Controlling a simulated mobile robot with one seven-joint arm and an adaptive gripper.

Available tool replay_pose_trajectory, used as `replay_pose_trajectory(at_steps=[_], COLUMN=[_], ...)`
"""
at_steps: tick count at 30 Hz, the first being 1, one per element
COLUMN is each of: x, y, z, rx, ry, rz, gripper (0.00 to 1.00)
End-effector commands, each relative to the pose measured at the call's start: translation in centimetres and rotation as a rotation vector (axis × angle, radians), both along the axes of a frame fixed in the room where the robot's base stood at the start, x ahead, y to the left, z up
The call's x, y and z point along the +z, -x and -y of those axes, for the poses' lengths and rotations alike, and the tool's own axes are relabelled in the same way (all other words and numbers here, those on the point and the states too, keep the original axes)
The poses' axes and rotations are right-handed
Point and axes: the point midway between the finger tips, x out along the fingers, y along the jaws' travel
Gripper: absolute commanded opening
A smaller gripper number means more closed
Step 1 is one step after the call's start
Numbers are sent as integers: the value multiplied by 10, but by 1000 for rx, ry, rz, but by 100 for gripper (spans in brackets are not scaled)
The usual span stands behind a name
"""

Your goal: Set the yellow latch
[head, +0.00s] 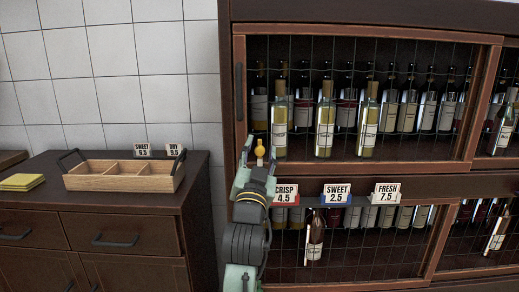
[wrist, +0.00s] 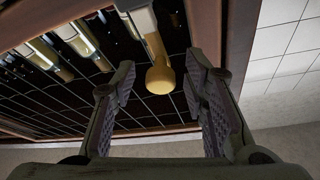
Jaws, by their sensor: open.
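The yellow latch (head: 260,148) shows as a small rounded knob in front of the left end of the glazed cabinet door's frame. In the wrist view the yellow knob (wrist: 160,79) hangs near the middle, between the fingers. My gripper (head: 256,166) is at the latch in the head view, fingers pointing up. In the wrist view my gripper (wrist: 161,84) is open, with one finger on each side of the knob and a visible gap to both. The latch's mounting is partly hidden.
The wine cabinet (head: 232,95) has upright bottles (head: 325,128) behind a grid. Price signs (head: 337,194) stand on a ledge just right of my gripper. A wooden tray (head: 120,180) and a yellow pad (head: 21,182) lie on the left sideboard (head: 195,190).

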Motion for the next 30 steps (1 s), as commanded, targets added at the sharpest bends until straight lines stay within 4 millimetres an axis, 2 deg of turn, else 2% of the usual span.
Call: replay_pose_trajectory(at_steps=[8,26,30], x=[1,1,1], y=[-1,-1,-1], z=[0,0,0], rx=[1,1,1], ry=[0,-1,-1], rz=[1,1,1], gripper=[41,1,0])
